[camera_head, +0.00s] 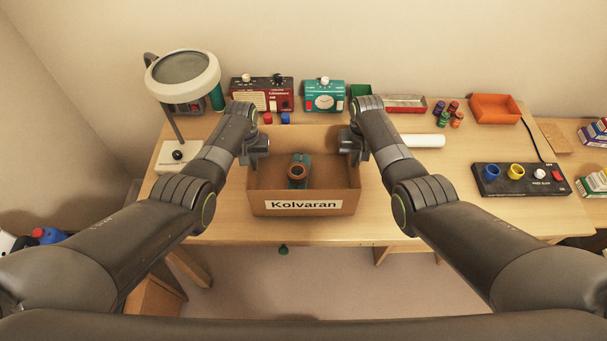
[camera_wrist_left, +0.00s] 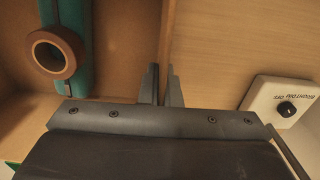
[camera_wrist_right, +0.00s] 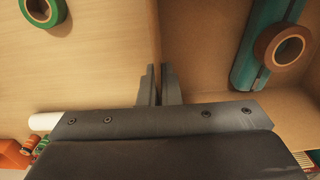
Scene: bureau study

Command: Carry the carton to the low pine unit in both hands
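The carton (camera_head: 262,203) is an open brown box with a white "Kolvaran" label, upright over the middle of the desk; it appears to rest there. Inside lie a teal object (camera_head: 303,159) and a brown tape roll (camera_head: 297,171). My left gripper (camera_head: 257,147) is at the left wall; in the left wrist view its fingers (camera_wrist_left: 163,85) stand close on either side of that wall. My right gripper (camera_head: 350,146) holds the right wall the same way, its fingers (camera_wrist_right: 158,85) straddling it in the right wrist view. I cannot make out the low pine unit.
A green tape roll (camera_wrist_right: 57,10) lies beside the carton. Floor shows in front.

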